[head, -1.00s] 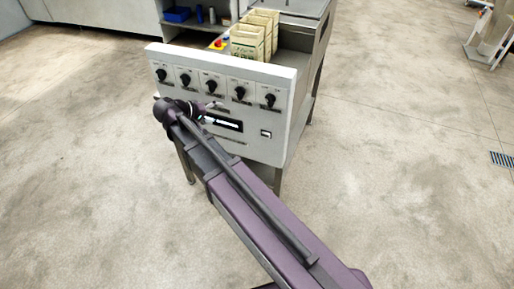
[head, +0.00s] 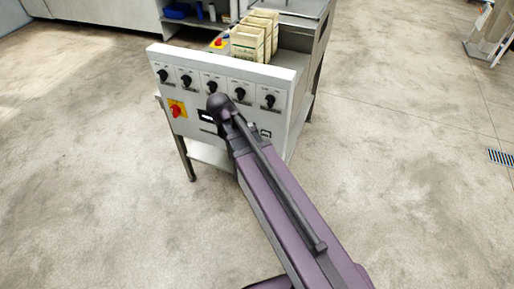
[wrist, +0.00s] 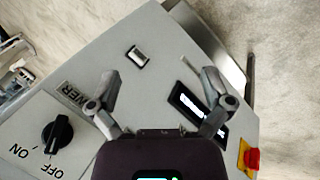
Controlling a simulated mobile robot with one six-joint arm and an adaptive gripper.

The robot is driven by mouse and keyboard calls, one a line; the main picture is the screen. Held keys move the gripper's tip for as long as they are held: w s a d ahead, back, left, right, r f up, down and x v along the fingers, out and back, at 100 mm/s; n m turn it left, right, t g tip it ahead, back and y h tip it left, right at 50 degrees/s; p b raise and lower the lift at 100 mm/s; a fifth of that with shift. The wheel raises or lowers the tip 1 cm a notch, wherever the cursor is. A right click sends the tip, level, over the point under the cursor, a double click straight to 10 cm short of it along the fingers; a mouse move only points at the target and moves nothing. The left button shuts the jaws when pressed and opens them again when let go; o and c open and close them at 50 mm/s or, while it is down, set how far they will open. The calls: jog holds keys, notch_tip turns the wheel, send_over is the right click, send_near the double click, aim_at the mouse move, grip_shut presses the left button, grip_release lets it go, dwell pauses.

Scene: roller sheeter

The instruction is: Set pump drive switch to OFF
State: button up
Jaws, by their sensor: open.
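A row of several black rotary knobs (head: 239,93) runs along the top of the white control panel (head: 247,74); their labels are too small to read in the head view, so I cannot tell which is the pump drive switch. In the head view my arm hides the fingers.
A red switch on a yellow plate (head: 176,109) sits at the panel's left; it also shows in the wrist view (wrist: 251,158). A display (head: 207,117) and a small rocker switch (head: 265,133) are lower on the panel. Cream packets (head: 250,40) stand behind it.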

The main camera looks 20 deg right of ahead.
jog(key=s+d+y+p, duration=0.1)
jog(key=s+y+p, duration=0.1)
jog(key=s+y, duration=0.3)
jog(key=shift+s+d+m+g, duration=0.3)
jog(key=shift+s+d+g, duration=0.1)
jog(key=shift+s, duration=0.7)
jog(key=shift+r, duration=0.15)
dwell(1.2)
